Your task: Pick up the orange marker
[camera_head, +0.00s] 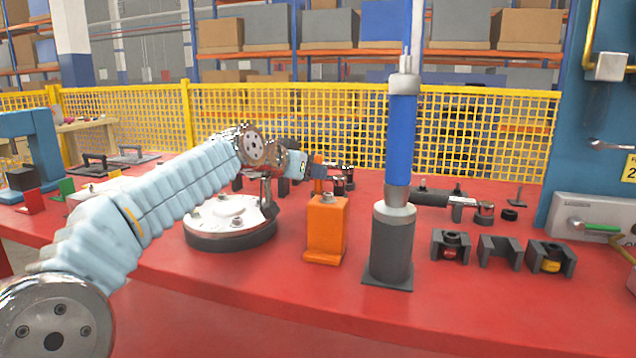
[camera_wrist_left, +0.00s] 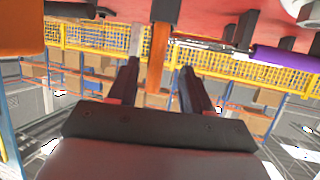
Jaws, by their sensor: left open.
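The orange marker (camera_wrist_left: 157,58) stands upright in a dark holder (camera_wrist_left: 166,11) on the red table; the left wrist view shows this upside down. In the head view its upper part (camera_head: 318,168) shows behind an orange block, which hides its lower part. My left gripper (camera_head: 318,172) reaches in at the marker's height. In the left wrist view its two dark fingers (camera_wrist_left: 159,76) are open, one on each side of the marker. Gaps show between the marker and both fingers. My right gripper is not in view.
The orange block (camera_head: 326,232) and a tall blue cylinder in a dark stand (camera_head: 391,250) are in front of the marker. A round metal flange (camera_head: 230,222) is below my left arm. Several dark holders (camera_head: 499,250) stand at right. The table's front is clear.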

